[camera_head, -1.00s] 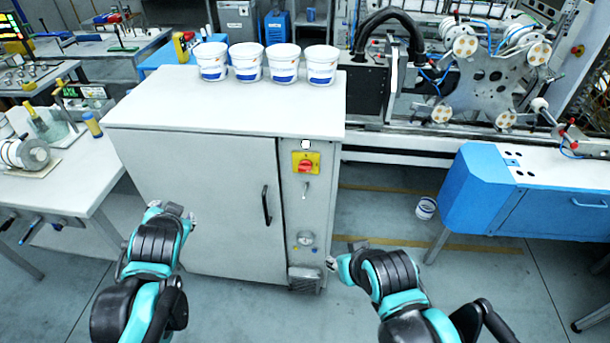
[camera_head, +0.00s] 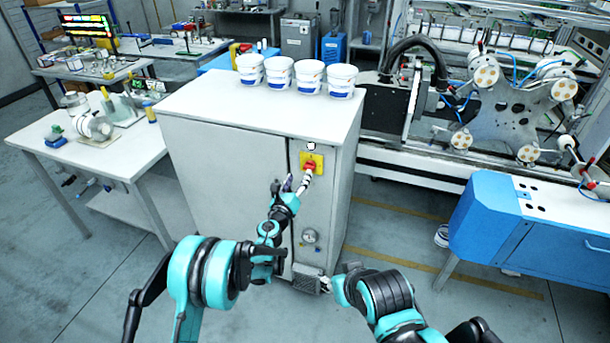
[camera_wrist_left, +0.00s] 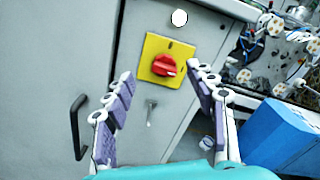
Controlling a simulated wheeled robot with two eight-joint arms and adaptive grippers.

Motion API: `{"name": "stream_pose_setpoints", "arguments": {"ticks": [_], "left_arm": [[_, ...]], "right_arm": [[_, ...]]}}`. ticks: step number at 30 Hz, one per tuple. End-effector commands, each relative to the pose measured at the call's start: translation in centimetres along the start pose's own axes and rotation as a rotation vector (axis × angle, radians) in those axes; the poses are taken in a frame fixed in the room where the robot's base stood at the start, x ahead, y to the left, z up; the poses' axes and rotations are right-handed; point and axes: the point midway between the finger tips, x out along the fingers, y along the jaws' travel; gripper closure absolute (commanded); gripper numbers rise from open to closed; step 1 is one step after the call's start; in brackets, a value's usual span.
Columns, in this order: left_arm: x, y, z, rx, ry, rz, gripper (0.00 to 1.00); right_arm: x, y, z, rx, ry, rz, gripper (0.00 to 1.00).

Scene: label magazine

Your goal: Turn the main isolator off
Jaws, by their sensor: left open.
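The main isolator is a red rotary knob (camera_head: 309,166) on a yellow plate (camera_head: 318,158), high on the narrow right panel of the grey cabinet (camera_head: 215,165). My left gripper (camera_head: 297,183) is open in front of it. In the left wrist view the red knob (camera_wrist_left: 164,66) shows between the spread fingertips of the left gripper (camera_wrist_left: 160,72), with no finger seen touching it. A pale mark sits at the knob's right end. In the head view the fingers partly cover the panel below the plate. My right gripper (camera_head: 340,282) is low, by the cabinet's bottom right; its fingers are unclear.
A small key-like handle (camera_wrist_left: 151,112) sits below the plate, and a black door handle (camera_wrist_left: 78,127) is to the left. A round gauge (camera_head: 311,236) is lower on the panel. White tubs (camera_head: 279,73) stand on the cabinet. A blue machine cover (camera_head: 490,215) is at right.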

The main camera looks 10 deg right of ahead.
Motion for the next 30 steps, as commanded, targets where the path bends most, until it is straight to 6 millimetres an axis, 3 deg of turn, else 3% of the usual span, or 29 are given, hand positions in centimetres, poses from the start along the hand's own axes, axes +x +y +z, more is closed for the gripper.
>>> {"name": "stream_pose_setpoints", "arguments": {"ticks": [4, 18, 30], "left_arm": [[0.7, -0.4, -2.1, 0.062, 0.021, -0.029, 0.44], [7.3, -0.5, -2.3, 0.062, 0.022, -0.029, 0.44], [8.2, -0.6, -2.2, 0.061, 0.021, -0.028, 0.47]], "right_arm": [[-0.1, 0.0, -0.1, 0.000, 0.000, 0.000, 0.60], [0.7, 0.0, 0.5, 0.000, 0.000, 0.000, 0.60], [0.7, 0.0, 0.5, 0.000, 0.000, 0.000, 0.60]]}}
